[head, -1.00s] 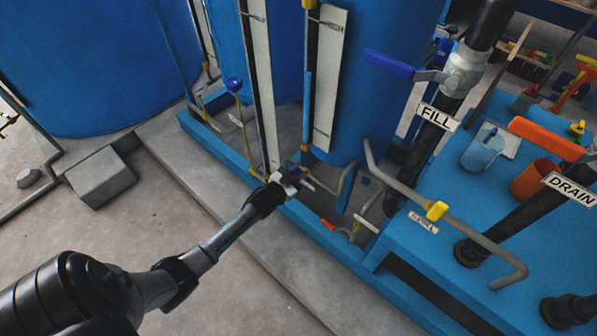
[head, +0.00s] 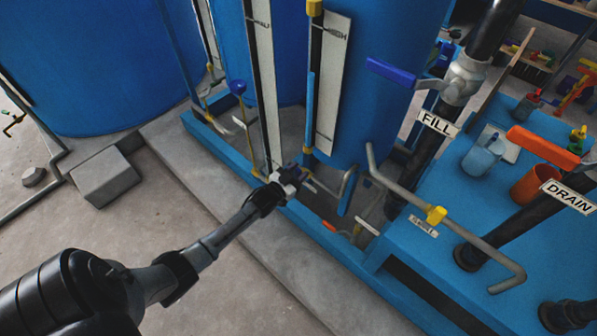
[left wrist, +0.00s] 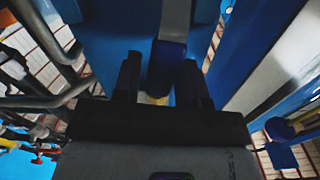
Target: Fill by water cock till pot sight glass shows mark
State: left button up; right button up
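My left gripper (head: 290,178) is low at the foot of the blue vessel, beside the lower end of a sight glass. In the left wrist view its two fingers (left wrist: 163,85) stand apart, with a dark blue handle (left wrist: 168,62) between them. A gap shows on the handle's left side; contact on its right is unclear. The nearer sight glass (head: 310,95) has a blue column with dark tube above, beside a white board (head: 333,80) marked HIGH. Another sight glass with a white board (head: 270,90) stands left of it. Which is the pot's, I cannot tell. My right gripper is not in view.
A blue lever (head: 390,69) sits above the FILL label (head: 437,123); an orange lever (head: 543,147) is near the DRAIN label (head: 568,196). A bent grey pipe lever (head: 400,190) has a yellow fitting. A grey block (head: 105,177) lies on the floor at left.

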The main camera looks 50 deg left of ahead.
pick_arm(q)
jog(key=shift+o, duration=0.9)
jog(key=shift+s, duration=0.15)
jog(key=shift+s+d+r+p, duration=0.1)
jog(key=shift+s+p, duration=0.25)
jog(key=s+d+p, duration=0.1)
jog(key=s+p, duration=0.3)
jog(key=s, duration=0.8)
jog(key=shift+s+d, duration=0.2)
jog(key=shift+s, duration=0.2)
dwell(2.5)
dwell(2.5)
